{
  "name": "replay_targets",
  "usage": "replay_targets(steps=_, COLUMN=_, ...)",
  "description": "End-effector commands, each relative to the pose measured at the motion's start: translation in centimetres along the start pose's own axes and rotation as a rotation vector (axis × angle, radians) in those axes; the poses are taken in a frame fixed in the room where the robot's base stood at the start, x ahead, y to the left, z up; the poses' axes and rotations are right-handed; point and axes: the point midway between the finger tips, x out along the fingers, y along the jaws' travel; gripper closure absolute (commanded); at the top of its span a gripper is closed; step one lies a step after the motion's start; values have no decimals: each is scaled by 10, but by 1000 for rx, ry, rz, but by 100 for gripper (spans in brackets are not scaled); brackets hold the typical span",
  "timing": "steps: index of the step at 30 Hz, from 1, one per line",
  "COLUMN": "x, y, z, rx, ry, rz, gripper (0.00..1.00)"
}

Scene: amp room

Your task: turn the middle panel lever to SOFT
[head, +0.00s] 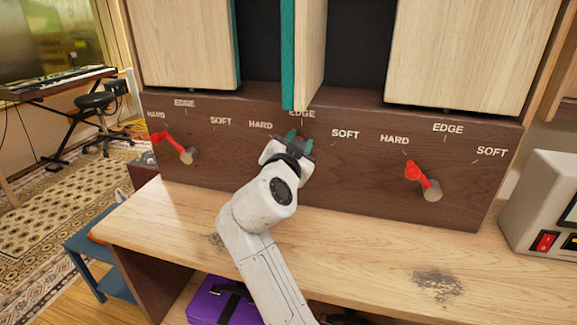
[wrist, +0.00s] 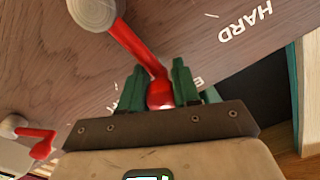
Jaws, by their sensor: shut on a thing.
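The middle panel lever (wrist: 135,40) is a red arm on a round grey hub (wrist: 93,10) in the wrist view. My gripper (wrist: 160,88) has its green fingers closed around the red tip of the lever. In the head view my gripper (head: 300,143) is against the dark wood board just below the middle EDGE label (head: 302,114), and it hides most of the lever. The lever tip is near EDGE. The middle SOFT label (head: 345,134) is to the right, and the middle HARD label (head: 260,125) is to the left. The middle panel (head: 310,45) stands nearly edge-on above.
The left red lever (head: 175,146) and the right red lever (head: 421,180) both point toward their HARD labels. The wooden desk top (head: 350,245) below is clear. A beige device (head: 540,205) stands at the right. A purple case (head: 210,300) is below the desk.

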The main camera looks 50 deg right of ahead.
Motion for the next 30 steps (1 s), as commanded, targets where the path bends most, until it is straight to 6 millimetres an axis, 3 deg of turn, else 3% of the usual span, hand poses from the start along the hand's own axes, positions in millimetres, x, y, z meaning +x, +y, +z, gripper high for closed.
replay_targets(steps=1, x=-2, y=4, z=8, rx=51, ry=-2, rz=-12, gripper=100)
replay_targets(steps=18, x=-2, y=43, z=-2, rx=555, ry=-5, rz=-13, gripper=100)
replay_targets(steps=30, x=-2, y=57, z=-4, rx=754, ry=-6, rz=-12, gripper=100)
